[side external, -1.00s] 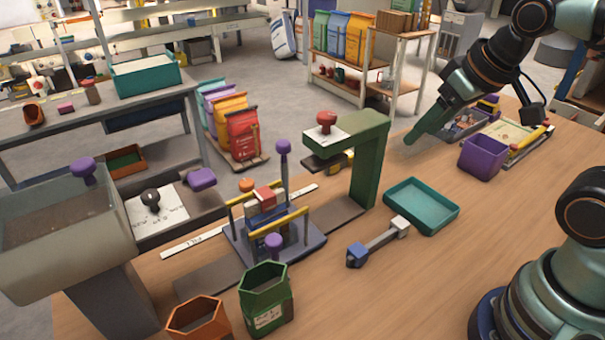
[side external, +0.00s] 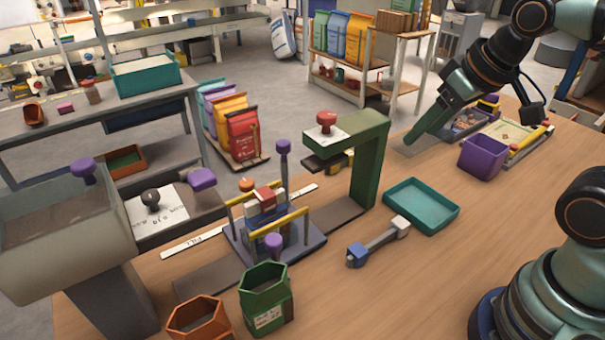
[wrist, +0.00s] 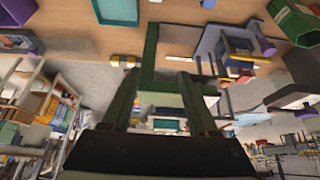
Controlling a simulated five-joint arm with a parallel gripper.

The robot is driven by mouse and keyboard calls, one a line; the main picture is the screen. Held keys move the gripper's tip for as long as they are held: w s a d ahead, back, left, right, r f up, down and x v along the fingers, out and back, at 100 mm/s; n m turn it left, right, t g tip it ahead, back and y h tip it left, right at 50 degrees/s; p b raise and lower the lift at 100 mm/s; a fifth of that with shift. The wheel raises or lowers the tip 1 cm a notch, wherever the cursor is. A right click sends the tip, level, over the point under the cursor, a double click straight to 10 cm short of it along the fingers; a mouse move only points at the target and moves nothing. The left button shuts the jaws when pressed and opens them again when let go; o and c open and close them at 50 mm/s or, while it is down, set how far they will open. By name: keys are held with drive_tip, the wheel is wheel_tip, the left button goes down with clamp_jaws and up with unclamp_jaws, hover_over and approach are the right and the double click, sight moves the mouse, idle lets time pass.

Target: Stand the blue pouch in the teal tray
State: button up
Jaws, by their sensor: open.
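The blue pouch (side external: 262,215), with a red and white top, stands in the grey fixture (side external: 297,250) between yellow rails. It also shows in the wrist view (wrist: 238,45). The teal tray (side external: 421,208) lies empty on the wooden table, right of the green C-shaped stand; part of it shows at the top of the wrist view (wrist: 117,14). My gripper (side external: 415,138) is raised at the far right, beyond the tray and well apart from the pouch. In the wrist view its two green fingers (wrist: 160,100) are apart with nothing held between them.
The green stand (side external: 367,165) rises between pouch and tray. A small blue-and-white-ended bar (side external: 378,241) lies before the tray. A purple bin (side external: 482,157) stands behind it. Green (side external: 266,297) and orange (side external: 198,320) hexagonal bins stand in front. The table right of the tray is clear.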

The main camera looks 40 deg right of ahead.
drive_tip(key=shift+o, duration=0.2)
wheel_tip(320, 180, up, 5)
drive_tip(key=w+a+r+m+g, duration=0.2)
drive_tip(key=w+a+r+m, duration=0.2)
drive_tip(key=w+a+m, duration=0.3)
drive_tip(key=m+g, duration=0.4)
drive_tip(key=m, duration=0.7)
hover_over(264, 193)
wheel_tip(264, 193, down, 4)
wheel_tip(264, 193, down, 10)
drive_tip(key=shift+f, duration=4)
drive_tip(key=shift+c, duration=0.3)
